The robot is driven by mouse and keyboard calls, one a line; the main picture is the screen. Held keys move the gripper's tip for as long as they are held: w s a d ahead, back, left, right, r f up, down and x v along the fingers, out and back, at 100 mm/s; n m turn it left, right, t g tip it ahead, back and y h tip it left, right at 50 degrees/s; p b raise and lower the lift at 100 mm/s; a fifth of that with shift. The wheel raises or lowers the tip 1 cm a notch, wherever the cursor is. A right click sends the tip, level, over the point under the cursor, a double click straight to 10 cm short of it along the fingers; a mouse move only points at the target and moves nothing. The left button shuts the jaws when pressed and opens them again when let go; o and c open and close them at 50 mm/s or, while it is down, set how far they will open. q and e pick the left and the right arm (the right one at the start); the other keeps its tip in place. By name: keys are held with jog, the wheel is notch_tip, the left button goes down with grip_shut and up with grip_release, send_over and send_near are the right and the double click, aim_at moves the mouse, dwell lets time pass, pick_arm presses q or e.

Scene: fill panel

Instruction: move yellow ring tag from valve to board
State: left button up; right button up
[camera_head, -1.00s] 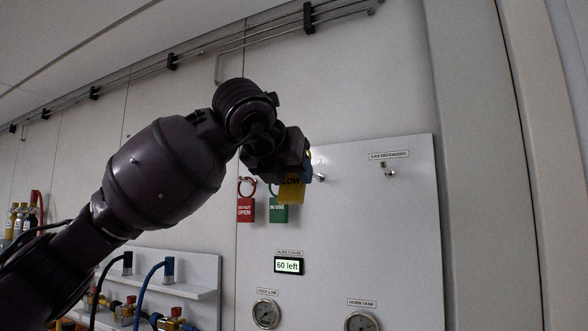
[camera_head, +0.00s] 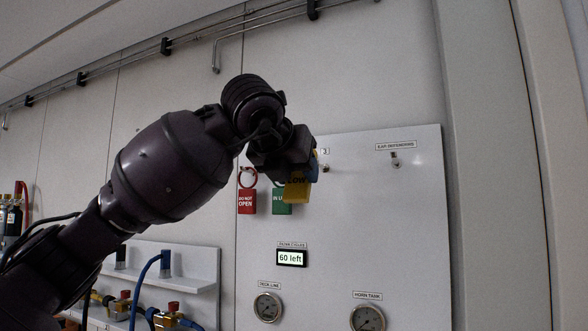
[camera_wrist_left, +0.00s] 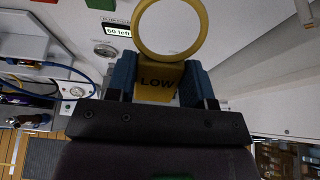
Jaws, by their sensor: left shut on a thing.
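My left gripper (camera_head: 306,170) is in front of the upper part of the white board (camera_head: 400,240). It is shut on the yellow ring tag (camera_head: 297,188), whose "LOW" plate hangs below the jaws. In the left wrist view the tag's plate (camera_wrist_left: 157,83) sits between the two blue fingers (camera_wrist_left: 156,80), and its yellow ring (camera_wrist_left: 140,30) stands out beyond the fingertips. A hook (camera_head: 325,168) shows just right of the gripper, under a label partly hidden by it. I cannot tell whether the ring touches the hook. My right gripper does not show.
A red "do not open" tag (camera_head: 247,200) and a partly covered green tag (camera_head: 280,202) hang left of my gripper. Another hook (camera_head: 396,160) at right is bare. A display (camera_head: 291,258) and gauges (camera_head: 268,306) are below. Valves and hoses stand at lower left.

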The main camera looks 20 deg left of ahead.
pick_arm(q)
jog(key=shift+w, duration=1.05)
jog(key=w+f+p, duration=0.1)
jog(key=w+p, duration=0.1)
jog(key=w, duration=0.6)
jog(key=shift+d, duration=0.15)
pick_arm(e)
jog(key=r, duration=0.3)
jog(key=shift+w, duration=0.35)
pick_arm(q)
jog(key=shift+f, duration=0.1)
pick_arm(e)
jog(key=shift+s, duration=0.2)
